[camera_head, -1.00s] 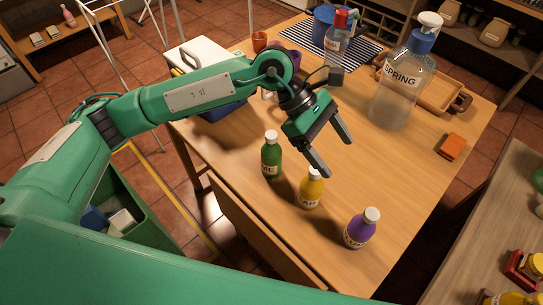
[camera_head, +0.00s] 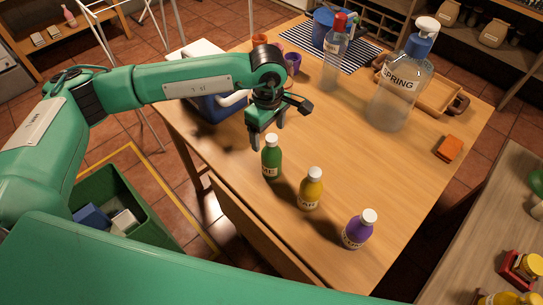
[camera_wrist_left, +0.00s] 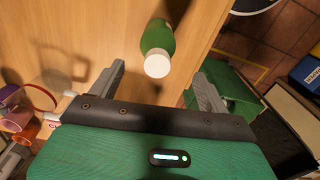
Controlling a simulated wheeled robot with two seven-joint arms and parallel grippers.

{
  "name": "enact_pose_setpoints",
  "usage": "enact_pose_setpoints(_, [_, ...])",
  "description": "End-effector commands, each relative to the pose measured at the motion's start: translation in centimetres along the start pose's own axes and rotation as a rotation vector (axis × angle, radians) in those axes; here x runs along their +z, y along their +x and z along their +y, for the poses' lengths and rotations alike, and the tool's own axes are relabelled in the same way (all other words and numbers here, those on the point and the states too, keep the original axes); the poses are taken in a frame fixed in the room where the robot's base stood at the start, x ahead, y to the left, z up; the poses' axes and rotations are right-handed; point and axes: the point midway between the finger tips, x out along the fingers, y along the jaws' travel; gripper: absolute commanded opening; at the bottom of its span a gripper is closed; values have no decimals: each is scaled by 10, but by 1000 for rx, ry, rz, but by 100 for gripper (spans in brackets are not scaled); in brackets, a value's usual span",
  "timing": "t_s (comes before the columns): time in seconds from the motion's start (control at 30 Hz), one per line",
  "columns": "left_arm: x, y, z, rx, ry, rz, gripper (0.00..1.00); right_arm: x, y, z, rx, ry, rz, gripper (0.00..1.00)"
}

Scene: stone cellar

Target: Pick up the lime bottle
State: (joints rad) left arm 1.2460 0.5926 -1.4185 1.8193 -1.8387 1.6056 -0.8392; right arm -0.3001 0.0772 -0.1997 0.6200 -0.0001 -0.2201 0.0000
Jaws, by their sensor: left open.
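The lime bottle (camera_head: 271,160) is green with a white cap and stands upright near the table's left edge. Its label is only partly legible. My left gripper (camera_head: 268,138) is open and empty, just behind and above the bottle in the head view. In the left wrist view the lime bottle (camera_wrist_left: 157,42) lies ahead, with its white cap between the lines of the two open fingers (camera_wrist_left: 160,78). I see no finger closed on it. My right gripper is not in view.
A yellow bottle (camera_head: 310,189) and a purple bottle (camera_head: 358,230) stand to the right along the table's near edge. A large SPRING bottle (camera_head: 398,88) and an orange block (camera_head: 449,148) are farther right. The table (camera_head: 345,150) is clear in the middle.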

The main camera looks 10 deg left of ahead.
Motion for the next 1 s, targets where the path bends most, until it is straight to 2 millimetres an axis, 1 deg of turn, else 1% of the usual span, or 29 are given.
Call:
enact_pose_setpoints(0.13, [1,8,0,0,1,0,79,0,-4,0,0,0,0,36])
enact_pose_setpoints(0.23, [4,17,2,-3,1,-2,79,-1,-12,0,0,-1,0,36])
enact_pose_setpoints(0.37, [8,35,4,-3,1,-1,79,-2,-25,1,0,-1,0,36])
enact_pose_setpoints(0.4, [8,42,4,-3,1,-1,79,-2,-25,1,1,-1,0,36])
enact_pose_setpoints(0.5, [7,54,4,-1,0,-1,79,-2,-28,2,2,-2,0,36])
enact_pose_setpoints(0.6, [7,58,5,1,1,-1,79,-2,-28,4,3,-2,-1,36])
enact_pose_setpoints(0.77, [7,59,5,1,1,-1,79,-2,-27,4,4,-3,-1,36])
enact_pose_setpoints(0.8, [7,59,5,1,1,-1,77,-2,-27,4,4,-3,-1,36])
enact_pose_setpoints(0.97, [7,59,5,1,1,-1,45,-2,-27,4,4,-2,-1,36])
enact_pose_setpoints(1.0, [7,59,5,1,1,-1,38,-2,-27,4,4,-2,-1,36])
